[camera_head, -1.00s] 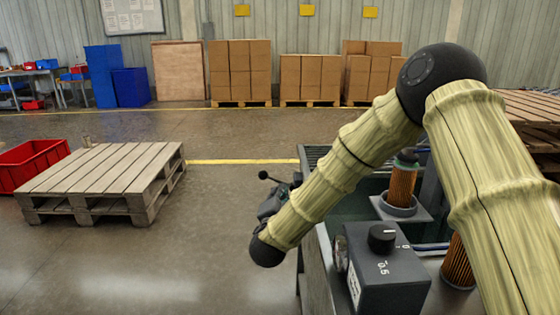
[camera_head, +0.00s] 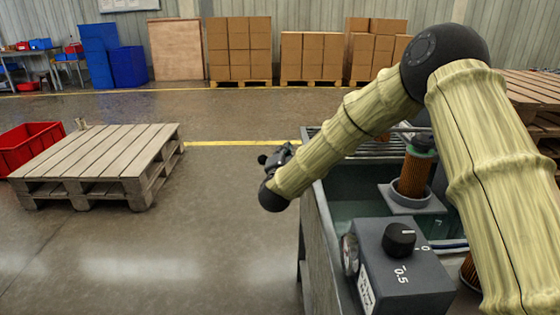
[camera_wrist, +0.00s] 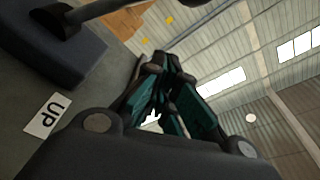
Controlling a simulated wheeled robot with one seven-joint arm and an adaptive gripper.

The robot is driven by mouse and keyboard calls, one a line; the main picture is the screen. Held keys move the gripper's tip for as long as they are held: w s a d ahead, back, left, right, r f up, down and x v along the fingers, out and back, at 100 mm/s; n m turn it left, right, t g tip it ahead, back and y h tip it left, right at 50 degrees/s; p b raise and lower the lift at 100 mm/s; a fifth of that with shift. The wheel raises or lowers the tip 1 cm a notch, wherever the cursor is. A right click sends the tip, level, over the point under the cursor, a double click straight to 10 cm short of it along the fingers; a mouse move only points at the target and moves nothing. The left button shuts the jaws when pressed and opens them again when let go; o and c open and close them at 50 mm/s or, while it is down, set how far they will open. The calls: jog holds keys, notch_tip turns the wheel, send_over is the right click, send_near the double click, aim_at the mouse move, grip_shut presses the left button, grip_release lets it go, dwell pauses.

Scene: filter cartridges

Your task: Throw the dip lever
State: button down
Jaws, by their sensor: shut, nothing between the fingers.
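The dip lever shows in the wrist view as a dark rod (camera_wrist: 98,9) on a round pivot at the upper left, above a grey panel with a white UP label (camera_wrist: 47,115). In the head view my gripper (camera_head: 280,157) is small and partly hidden by my wrist.
The tank (camera_head: 315,222) carries a grey control box (camera_head: 405,275) with a black dial. An orange filter cartridge (camera_head: 415,175) stands behind it, close to my arm.

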jog(key=shift+w+a+f+b, duration=0.15)
jog(key=shift+a+f, duration=0.2)
jog(key=shift+a, duration=0.2)
jog(key=shift+a+f+b, duration=0.15)
jog(key=shift+a+f, duration=0.2)
jog(key=shift+a, duration=0.25)
jog(key=shift+w+a+f+b, duration=0.15)
jog(key=shift+a+f, duration=0.2)
jog(key=shift+a, duration=0.2)
jog(key=shift+s+f, duration=0.1)
jog(key=shift+f, duration=0.05)
